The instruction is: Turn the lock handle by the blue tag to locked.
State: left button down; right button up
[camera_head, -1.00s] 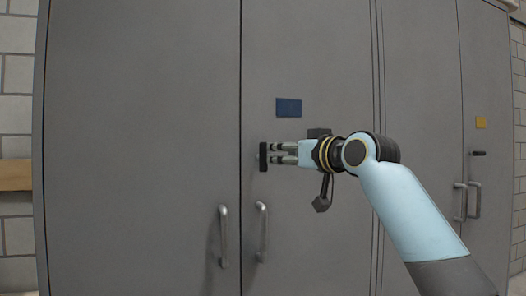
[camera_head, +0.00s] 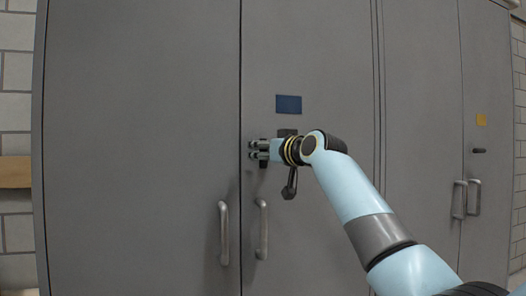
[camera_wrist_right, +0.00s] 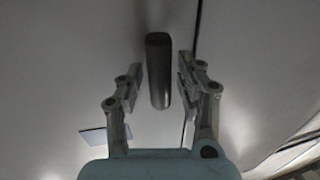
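The blue tag (camera_head: 289,105) is on the grey cabinet door, right of the seam. The dark lock handle (camera_head: 263,165) below it is mostly hidden behind my right gripper (camera_head: 253,150); its lower end shows. In the right wrist view the handle (camera_wrist_right: 158,70) is a dark upright bar between the two fingers of my right gripper (camera_wrist_right: 160,82). The fingers are open, with a gap on each side of the bar. A pale bluish patch (camera_wrist_right: 92,135), likely the tag, shows beside the left finger. My left gripper is not in view.
Two upright metal pulls, left (camera_head: 223,233) and right (camera_head: 262,230), stand out below the lock handle. On the right, another cabinet has a yellow tag (camera_head: 481,120), a level dark handle (camera_head: 479,151) and its own pulls (camera_head: 473,198). A wooden ledge (camera_head: 14,172) is at far left.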

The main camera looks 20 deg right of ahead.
jog(key=shift+d, duration=0.1)
grip_shut()
